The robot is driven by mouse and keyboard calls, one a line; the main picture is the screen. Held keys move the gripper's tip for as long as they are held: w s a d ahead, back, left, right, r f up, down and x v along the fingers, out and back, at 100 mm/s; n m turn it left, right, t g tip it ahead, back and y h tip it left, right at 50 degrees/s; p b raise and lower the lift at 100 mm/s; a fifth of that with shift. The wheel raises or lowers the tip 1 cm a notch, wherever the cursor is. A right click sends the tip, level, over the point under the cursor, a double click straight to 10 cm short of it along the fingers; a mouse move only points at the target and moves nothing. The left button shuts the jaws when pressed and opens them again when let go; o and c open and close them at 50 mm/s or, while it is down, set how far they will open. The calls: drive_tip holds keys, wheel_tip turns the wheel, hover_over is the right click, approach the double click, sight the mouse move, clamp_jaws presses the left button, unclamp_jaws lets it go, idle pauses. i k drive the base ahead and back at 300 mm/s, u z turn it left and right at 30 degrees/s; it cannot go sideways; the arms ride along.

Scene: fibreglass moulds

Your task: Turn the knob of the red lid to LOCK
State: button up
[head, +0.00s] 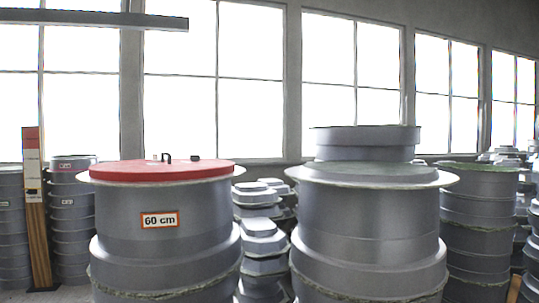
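The red lid (150,172) lies flat on top of a large grey round mould (120,215) at left of centre in the head view. A small dark part (167,158) stands up on the lid, and a low dark piece (195,158) sits to its right. I see the lid almost edge-on, so I cannot tell which of these is the knob. No LOCK marking can be read. My gripper is not in view.
The mould bears a "60 cm" label (160,220). A second large grey mould (370,215) stands close to its right. Stacked grey moulds (262,235) fill the gap behind. A wooden post (36,220) stands at the left. Windows line the back wall.

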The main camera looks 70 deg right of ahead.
sight(194, 158)
drive_tip(key=z, duration=1.7)
